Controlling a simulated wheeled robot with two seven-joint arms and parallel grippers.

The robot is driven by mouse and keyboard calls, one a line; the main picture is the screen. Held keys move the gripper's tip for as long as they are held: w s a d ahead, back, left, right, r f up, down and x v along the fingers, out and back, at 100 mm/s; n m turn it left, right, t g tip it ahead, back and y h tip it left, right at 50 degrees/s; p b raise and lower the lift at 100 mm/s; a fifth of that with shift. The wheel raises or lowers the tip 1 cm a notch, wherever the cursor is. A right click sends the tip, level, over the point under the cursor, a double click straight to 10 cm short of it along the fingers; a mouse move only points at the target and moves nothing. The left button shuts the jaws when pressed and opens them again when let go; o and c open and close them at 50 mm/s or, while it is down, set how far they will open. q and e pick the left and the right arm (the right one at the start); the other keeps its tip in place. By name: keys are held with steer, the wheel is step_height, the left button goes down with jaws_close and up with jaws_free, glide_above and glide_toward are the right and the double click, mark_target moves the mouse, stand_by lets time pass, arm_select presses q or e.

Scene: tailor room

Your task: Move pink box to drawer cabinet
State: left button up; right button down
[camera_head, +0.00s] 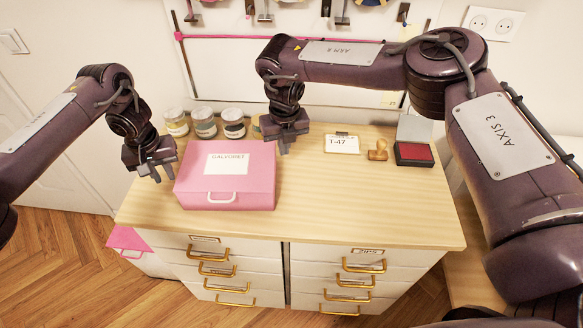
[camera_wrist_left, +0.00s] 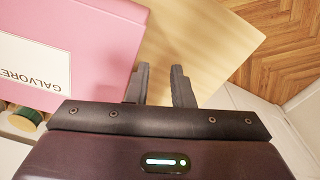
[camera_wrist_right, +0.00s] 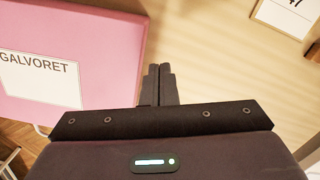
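The pink box (camera_head: 226,179), with a white label reading GALVORET and a white front handle, lies flat on the wooden top of the drawer cabinet (camera_head: 350,215), on its left part. My left gripper (camera_head: 158,174) is beside the box's left side. Its fingers are apart and empty in the left wrist view (camera_wrist_left: 160,85), with the box (camera_wrist_left: 85,40) next to them. My right gripper (camera_head: 284,147) is by the box's right rear corner. Its fingers are together with nothing seen between them in the right wrist view (camera_wrist_right: 159,84). I cannot tell if either touches the box.
Several jars (camera_head: 205,122) stand behind the box. A T-47 card (camera_head: 342,144), a wooden stamp (camera_head: 378,150) and a red ink pad (camera_head: 414,153) are at the right rear. The front right of the top is clear. Another pink container (camera_head: 128,240) sits low at left.

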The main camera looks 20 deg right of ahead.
steer(key=shift+d, duration=0.1)
arm_select(q)
steer(key=shift+a, duration=0.15)
arm_select(e)
steer(key=c, duration=1.7)
jaws_free()
steer(key=shift+d+f, duration=0.1)
steer(key=shift+c, duration=0.2)
arm_select(q)
step_height(320, 180, up, 12)
steer(key=shift+s, duration=0.45)
arm_select(e)
step_height(320, 180, up, 12)
steer(key=shift+s, duration=0.4)
arm_select(q)
steer(key=shift+f, duration=0.1)
